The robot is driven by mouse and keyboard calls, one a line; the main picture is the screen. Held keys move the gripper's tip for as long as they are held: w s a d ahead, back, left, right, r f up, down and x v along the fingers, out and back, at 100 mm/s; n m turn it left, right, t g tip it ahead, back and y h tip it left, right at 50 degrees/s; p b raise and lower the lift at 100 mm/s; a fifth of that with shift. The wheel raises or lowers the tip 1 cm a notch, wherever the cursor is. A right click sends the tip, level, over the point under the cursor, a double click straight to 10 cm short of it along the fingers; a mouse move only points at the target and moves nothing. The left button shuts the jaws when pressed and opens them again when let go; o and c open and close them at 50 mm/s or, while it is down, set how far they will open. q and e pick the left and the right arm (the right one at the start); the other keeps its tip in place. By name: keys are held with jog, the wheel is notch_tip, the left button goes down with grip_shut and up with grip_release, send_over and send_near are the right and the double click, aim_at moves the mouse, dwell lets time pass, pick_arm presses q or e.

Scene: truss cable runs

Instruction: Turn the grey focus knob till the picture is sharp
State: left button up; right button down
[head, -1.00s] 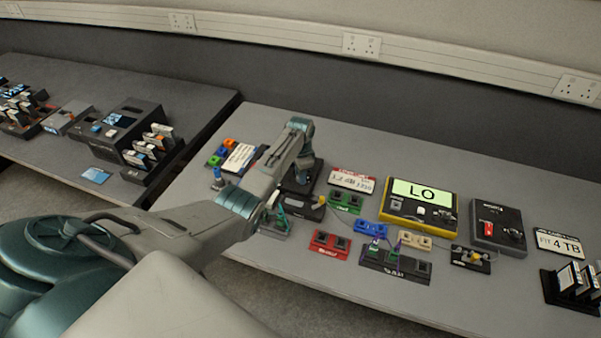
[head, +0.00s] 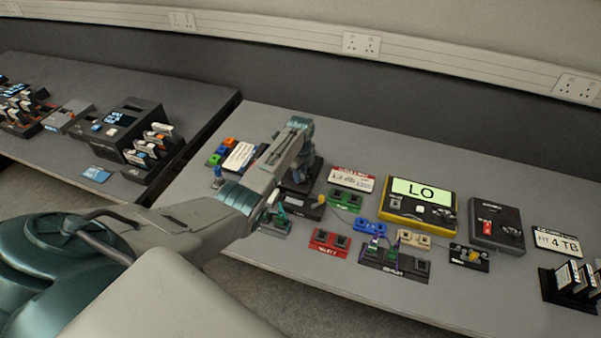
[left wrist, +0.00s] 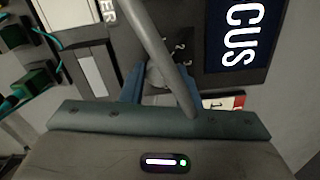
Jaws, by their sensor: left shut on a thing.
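My left gripper (left wrist: 158,90) shows in the left wrist view with its blue fingers on both sides of the grey focus knob (left wrist: 154,75), shut on it. A grey rod crosses in front and hides part of the knob. Printed marks stand beside the knob. A dark screen (left wrist: 238,32) at the upper right shows large pale letters "CUS"; their edges look fairly crisp, and the rest of the word is cut off. In the head view my left arm reaches down over the dark device (head: 300,185), hiding its screen and knob. My right gripper is not in view.
A yellow meter (head: 418,207) reading "LO" and a grey switch box (head: 497,225) stand to the right. Red (head: 330,242), green (head: 346,200) and blue (head: 370,228) socket blocks and cables lie close by. Another table with dark units stands at the left.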

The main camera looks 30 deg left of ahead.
pick_arm(q)
jog(key=shift+r+m, duration=0.1)
jog(key=shift+m, duration=1.5)
jog(key=o, duration=1)
jog(key=shift+c, duration=0.2)
notch_tip(320, 180, up, 11)
jog(key=b, duration=0.2)
jog(key=shift+b, duration=0.4)
